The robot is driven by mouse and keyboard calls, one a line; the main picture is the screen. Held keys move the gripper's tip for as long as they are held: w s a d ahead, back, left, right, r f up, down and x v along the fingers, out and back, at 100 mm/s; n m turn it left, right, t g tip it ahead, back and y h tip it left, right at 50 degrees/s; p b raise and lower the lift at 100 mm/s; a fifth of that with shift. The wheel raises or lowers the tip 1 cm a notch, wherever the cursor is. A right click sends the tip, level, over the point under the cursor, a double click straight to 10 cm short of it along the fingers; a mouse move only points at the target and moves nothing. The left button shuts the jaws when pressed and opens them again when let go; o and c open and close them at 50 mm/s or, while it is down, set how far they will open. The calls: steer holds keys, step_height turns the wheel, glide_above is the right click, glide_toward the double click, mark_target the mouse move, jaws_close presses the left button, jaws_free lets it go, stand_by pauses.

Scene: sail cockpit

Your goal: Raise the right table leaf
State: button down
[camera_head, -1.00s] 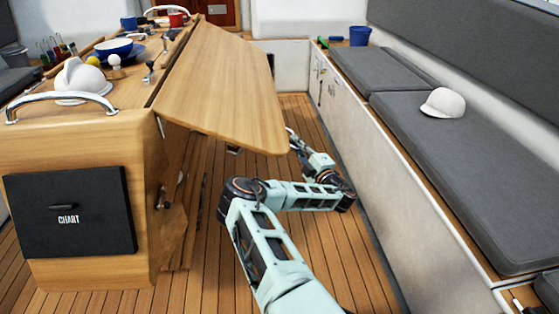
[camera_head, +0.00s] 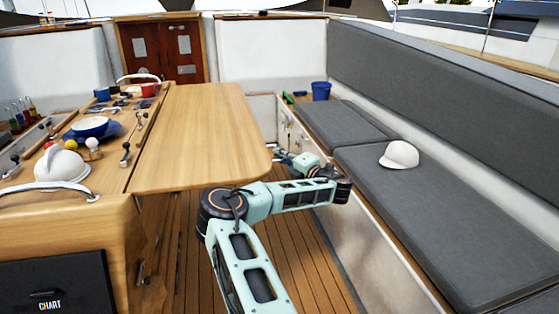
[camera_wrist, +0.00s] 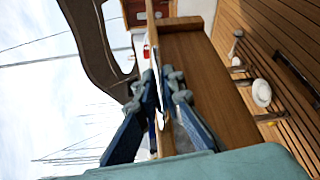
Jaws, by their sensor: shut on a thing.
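The right table leaf (camera_head: 205,130) is a broad wooden panel hinged along the right side of the cockpit table (camera_head: 128,178). It now lies about level with the table top. In the head view my gripper (camera_head: 276,153) is at the leaf's free right edge, its fingers partly hidden by the leaf. The leaf's wooden face (camera_wrist: 198,75) runs away from the fingers there. Whatever supports the leaf underneath is hidden in the head view.
A grey-cushioned bench (camera_head: 440,220) with a white cap (camera_head: 399,155) runs along the right. A blue bucket (camera_head: 321,91) stands at its far end. Plank floor (camera_head: 290,255) lies between.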

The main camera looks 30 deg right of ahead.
stand_by(0.4)
steer(key=c, duration=2)
jaws_free()
steer(key=shift+c, duration=0.2)
steer(key=s+r, duration=0.1)
steer(key=s, duration=1.1)
steer(key=shift+d, duration=0.3)
